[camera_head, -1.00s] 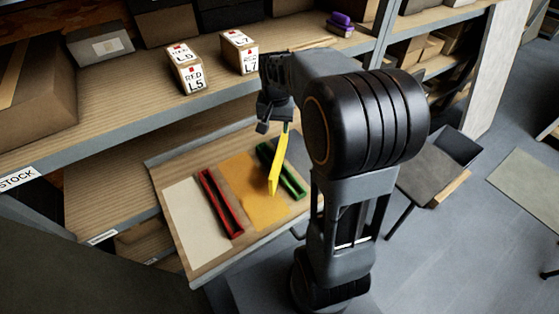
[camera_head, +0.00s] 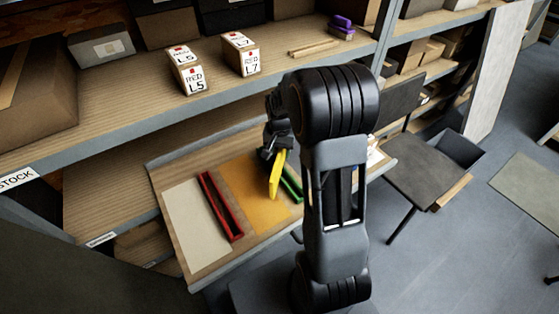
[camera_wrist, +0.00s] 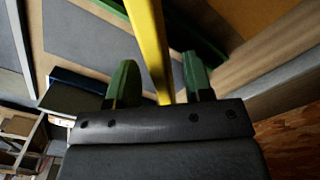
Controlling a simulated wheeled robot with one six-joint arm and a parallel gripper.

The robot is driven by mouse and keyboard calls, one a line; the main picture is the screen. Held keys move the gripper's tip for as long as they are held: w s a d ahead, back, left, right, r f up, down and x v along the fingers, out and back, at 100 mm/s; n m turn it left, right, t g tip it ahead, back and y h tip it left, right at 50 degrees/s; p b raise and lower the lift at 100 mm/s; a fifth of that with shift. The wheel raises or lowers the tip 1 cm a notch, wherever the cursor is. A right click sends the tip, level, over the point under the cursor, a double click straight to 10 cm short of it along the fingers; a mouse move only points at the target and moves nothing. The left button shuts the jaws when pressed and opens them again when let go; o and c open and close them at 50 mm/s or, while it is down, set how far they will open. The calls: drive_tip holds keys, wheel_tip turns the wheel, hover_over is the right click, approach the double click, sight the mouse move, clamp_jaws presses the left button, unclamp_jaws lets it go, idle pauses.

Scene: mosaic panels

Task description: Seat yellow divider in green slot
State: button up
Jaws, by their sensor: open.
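The yellow divider (camera_head: 276,178) stands upright beneath my gripper (camera_head: 273,152), beside the visible part of the green slot (camera_head: 291,184). In the wrist view the yellow divider (camera_wrist: 148,30) runs between the two green fingertips of my gripper (camera_wrist: 160,82), with gaps on both sides. My gripper is open around it. Dark green strips of the green slot (camera_wrist: 203,38) show on both sides of the divider in the wrist view. My gripper and arm hide part of the slot. I cannot tell whether the divider's lower edge is inside the slot.
A red slot (camera_head: 221,206) lies left of an orange panel (camera_head: 248,192), beside a pale panel (camera_head: 196,222) on the wooden board. Boxes labelled L5 (camera_head: 194,80) and L7 (camera_head: 247,61) stand on the shelf above. A dark chair (camera_head: 428,166) stands right of my arm.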

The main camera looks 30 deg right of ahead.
drive_tip(key=shift+f, duration=1.7)
drive_tip(key=shift+c, duration=0.2)
clamp_jaws()
drive_tip(key=shift+d, duration=0.1)
